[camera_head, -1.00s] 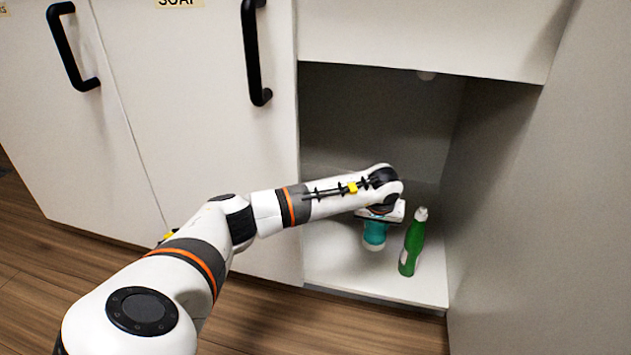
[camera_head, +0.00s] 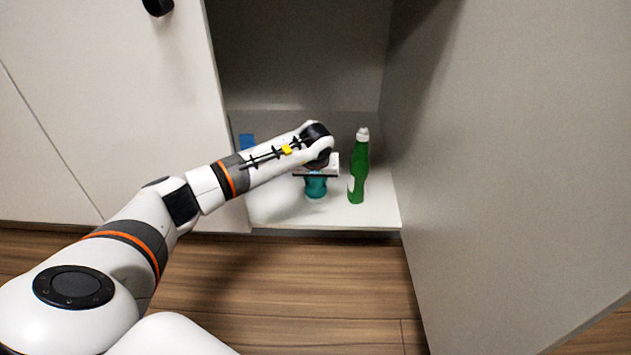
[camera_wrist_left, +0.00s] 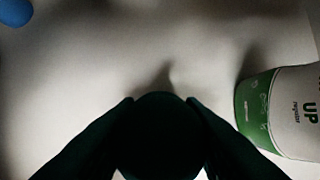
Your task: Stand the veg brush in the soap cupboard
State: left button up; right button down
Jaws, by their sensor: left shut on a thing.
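The veg brush (camera_head: 316,188), seen as a teal piece, is under my left gripper (camera_head: 316,174) inside the open cupboard. The gripper points down and is shut on it. The brush looks roughly upright at the cupboard floor (camera_head: 280,209); I cannot tell whether it touches. Its upper part is hidden by the gripper and wrist. In the left wrist view the brush is a dark round shape (camera_wrist_left: 160,138) between the two dark fingers. My right gripper is not in view.
A green bottle with a white cap (camera_head: 358,172) stands just right of the brush, apart from it; its label shows in the wrist view (camera_wrist_left: 285,112). A blue object (camera_head: 246,141) is at the back left. A grey panel (camera_head: 500,150) bounds the right side.

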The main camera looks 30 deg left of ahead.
pick_arm(q)
jog(key=o, duration=1)
jog(key=p+v, duration=0.9)
jog(key=v, duration=0.3)
jog(key=shift+r, duration=0.1)
jog(key=shift+s, duration=0.1)
